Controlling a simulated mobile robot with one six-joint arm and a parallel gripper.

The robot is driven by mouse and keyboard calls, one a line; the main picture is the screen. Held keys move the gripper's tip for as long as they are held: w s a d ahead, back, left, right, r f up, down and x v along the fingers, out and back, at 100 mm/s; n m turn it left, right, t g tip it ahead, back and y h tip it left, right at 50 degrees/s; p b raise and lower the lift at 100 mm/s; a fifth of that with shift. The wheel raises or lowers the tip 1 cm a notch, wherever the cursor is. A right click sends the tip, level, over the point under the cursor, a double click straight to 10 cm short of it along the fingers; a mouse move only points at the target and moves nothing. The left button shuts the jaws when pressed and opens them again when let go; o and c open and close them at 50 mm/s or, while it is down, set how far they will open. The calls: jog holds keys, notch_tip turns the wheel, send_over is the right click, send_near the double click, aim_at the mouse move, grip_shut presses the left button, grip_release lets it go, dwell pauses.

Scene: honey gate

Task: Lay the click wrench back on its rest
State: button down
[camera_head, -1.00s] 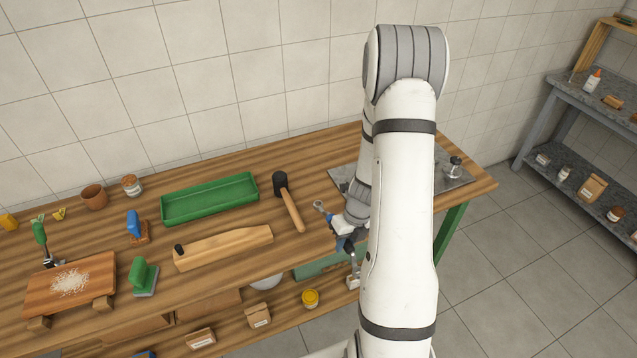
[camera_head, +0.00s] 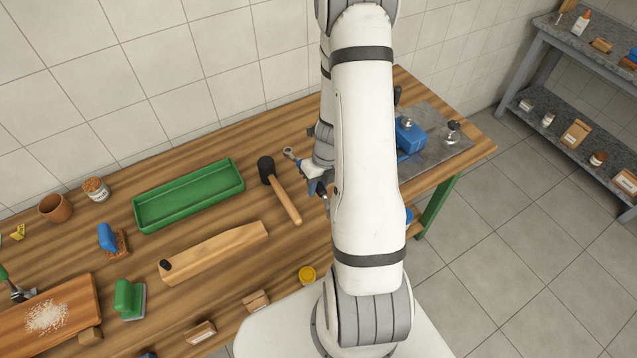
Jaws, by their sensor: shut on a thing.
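My gripper (camera_head: 318,186) is partly hidden behind my white arm, over the workbench to the right of the mallet. It is shut on the click wrench (camera_head: 290,153), whose grey metal ring head sticks out up and to the left. Most of the wrench's handle is hidden by the gripper and arm. The wrench appears held above the bench top, but the height is hard to tell. I cannot clearly make out the wrench's rest. A long pale wooden block (camera_head: 215,252) with a black knob lies on the bench to the left, apart from the gripper.
A black-headed mallet (camera_head: 285,199) lies close left of the gripper. A green tray (camera_head: 188,196) stands farther left. A blue vise-like device (camera_head: 408,135) and a small jar (camera_head: 453,130) stand on a grey plate (camera_head: 428,158) at the right end. Bare wood lies between the mallet and tray.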

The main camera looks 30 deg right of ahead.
jog(key=shift+s+f+b, duration=0.1)
jog(key=shift+f+b, duration=2.1)
jog(key=shift+f, duration=0.85)
jog(key=shift+f+b, duration=0.5)
jog(key=shift+f, duration=0.4)
jog(key=c, duration=1.6)
grip_release()
jog(key=shift+c, duration=0.2)
jog(key=o, duration=0.5)
jog(key=shift+d+r+p, duration=0.25)
jog(key=shift+r+p, duration=0.65)
jog(key=shift+r, duration=0.4)
jog(key=shift+d+r+p, duration=0.3)
jog(key=shift+r+p, duration=0.65)
jog(key=shift+r, duration=0.35)
jog(key=shift+d+r+p, duration=0.25)
jog(key=shift+r+p, duration=0.65)
jog(key=shift+r, duration=0.4)
